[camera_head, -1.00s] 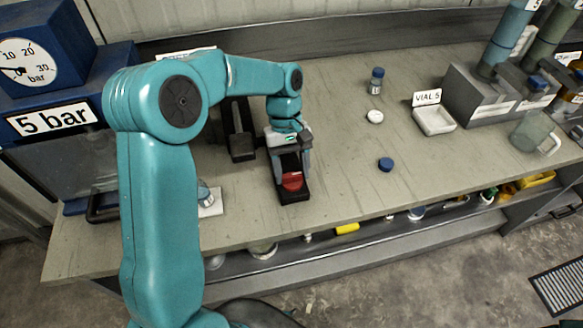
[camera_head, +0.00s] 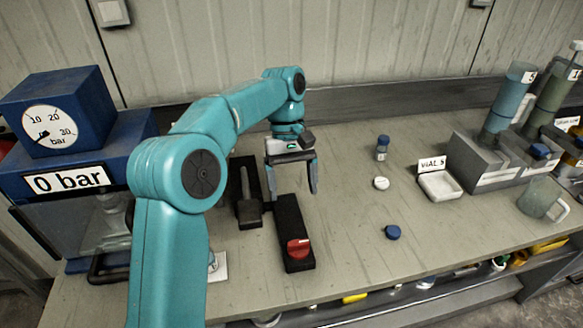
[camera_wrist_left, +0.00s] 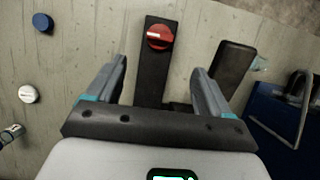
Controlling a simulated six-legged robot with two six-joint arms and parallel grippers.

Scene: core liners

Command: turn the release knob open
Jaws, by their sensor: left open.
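The red release knob (camera_head: 298,248) sits at the near end of a black base plate (camera_head: 291,222) on the bench. A pale mark on the knob runs crosswise to the plate; it also shows in the left wrist view (camera_wrist_left: 160,37). My left gripper (camera_head: 292,192) is open and empty above the far end of the plate, apart from the knob. In the left wrist view the fingers (camera_wrist_left: 160,88) are spread to either side of the plate, with the knob beyond them. The gauge box (camera_head: 60,112) at left reads 0 bar. My right gripper is not in view.
A black lever block (camera_head: 248,208) stands just left of the knob's plate. A blue cap (camera_head: 393,232), a white cap (camera_head: 381,183) and a small vial (camera_head: 382,148) are to the right. A white tray (camera_head: 440,186) and a grey rack (camera_head: 478,170) stand farther right.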

